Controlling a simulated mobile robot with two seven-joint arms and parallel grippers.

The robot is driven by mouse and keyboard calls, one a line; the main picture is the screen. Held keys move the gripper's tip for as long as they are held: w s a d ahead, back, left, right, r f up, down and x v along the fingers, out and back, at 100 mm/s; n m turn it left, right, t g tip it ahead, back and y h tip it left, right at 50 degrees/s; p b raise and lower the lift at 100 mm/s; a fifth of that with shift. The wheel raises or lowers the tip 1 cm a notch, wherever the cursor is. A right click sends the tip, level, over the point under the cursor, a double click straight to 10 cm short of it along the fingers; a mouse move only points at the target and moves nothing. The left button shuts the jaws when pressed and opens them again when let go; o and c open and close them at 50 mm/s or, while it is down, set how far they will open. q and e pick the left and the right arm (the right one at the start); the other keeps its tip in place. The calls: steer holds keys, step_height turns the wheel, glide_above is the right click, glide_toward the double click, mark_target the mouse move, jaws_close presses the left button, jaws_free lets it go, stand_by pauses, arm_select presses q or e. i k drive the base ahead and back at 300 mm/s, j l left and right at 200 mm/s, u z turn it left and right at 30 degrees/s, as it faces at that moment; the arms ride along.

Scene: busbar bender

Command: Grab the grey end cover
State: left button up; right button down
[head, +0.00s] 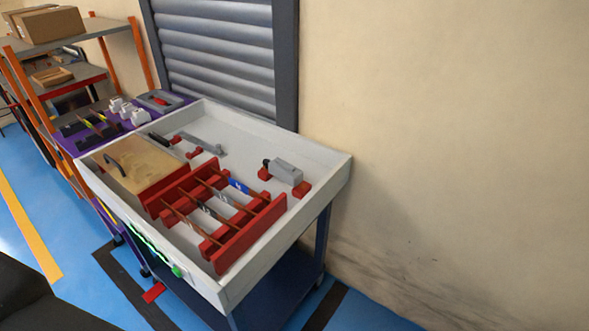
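A grey block-shaped part (285,172) with a black knob at its left end lies on red supports (301,190) in the right rear of a white tray-topped cart (327,160). It looks most like the grey end cover, but I cannot be sure. A long, flat grey piece with a dark handle (204,146) lies farther left along the back of the tray. Neither gripper is in view.
A red rack (245,238) holding several bars fills the tray's front right. A tan box with a black handle (133,168) is at its left. A purple table (88,141) and orange-post shelf (140,50) stand behind left. The tray floor around the grey block is mostly clear.

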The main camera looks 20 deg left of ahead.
mark_target(290, 174)
steer(key=i+l+u, duration=0.15)
steer(key=i+l, duration=0.5)
steer(key=l, duration=0.15)
